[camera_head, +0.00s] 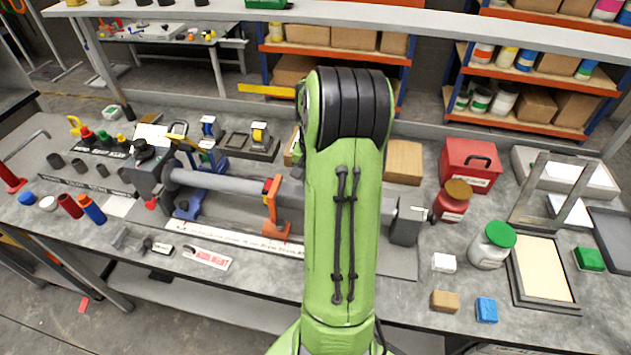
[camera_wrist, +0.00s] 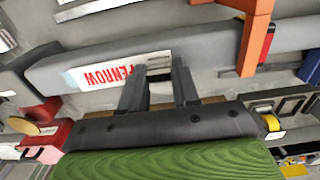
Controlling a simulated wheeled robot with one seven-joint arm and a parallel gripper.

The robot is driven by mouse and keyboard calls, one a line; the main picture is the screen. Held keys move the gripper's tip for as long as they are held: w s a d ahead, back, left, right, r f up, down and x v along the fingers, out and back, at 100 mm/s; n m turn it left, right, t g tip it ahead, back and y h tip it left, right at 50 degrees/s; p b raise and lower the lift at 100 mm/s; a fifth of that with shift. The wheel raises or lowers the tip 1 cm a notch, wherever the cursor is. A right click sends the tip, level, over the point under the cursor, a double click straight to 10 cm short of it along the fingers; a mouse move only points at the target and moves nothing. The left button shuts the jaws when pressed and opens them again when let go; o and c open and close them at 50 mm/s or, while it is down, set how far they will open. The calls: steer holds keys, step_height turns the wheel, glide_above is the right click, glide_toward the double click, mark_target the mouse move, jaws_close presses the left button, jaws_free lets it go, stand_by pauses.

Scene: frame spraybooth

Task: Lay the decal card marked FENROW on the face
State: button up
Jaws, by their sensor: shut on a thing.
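The FENROW decal card (camera_wrist: 115,73) is white with red lettering, upside down in the wrist view. It lies lengthwise over the face of the long grey tube (camera_wrist: 210,40); I cannot tell whether it touches it. My gripper (camera_wrist: 159,76) is shut on the card's end, one finger on each side. In the head view the grey tube (camera_head: 235,184) runs across the bench from a dark holder (camera_head: 150,170) at left, past an orange rest (camera_head: 274,212). My green arm hides the card, the gripper and the tube's middle there.
Another card with red lettering (camera_head: 208,257) lies at the bench front. Right of my arm stand a red toolbox (camera_head: 470,166), a red jar (camera_head: 452,202), a green-lidded jar (camera_head: 491,248) and small blocks. The orange rest (camera_wrist: 254,38) stands close right of the gripper in the wrist view.

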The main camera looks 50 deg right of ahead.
steer(key=shift+f, duration=0.15)
steer(key=o, duration=1.6)
steer(key=shift+r+p, duration=2.55)
steer(key=shift+r, duration=0.6)
steer(key=shift+f, duration=0.1)
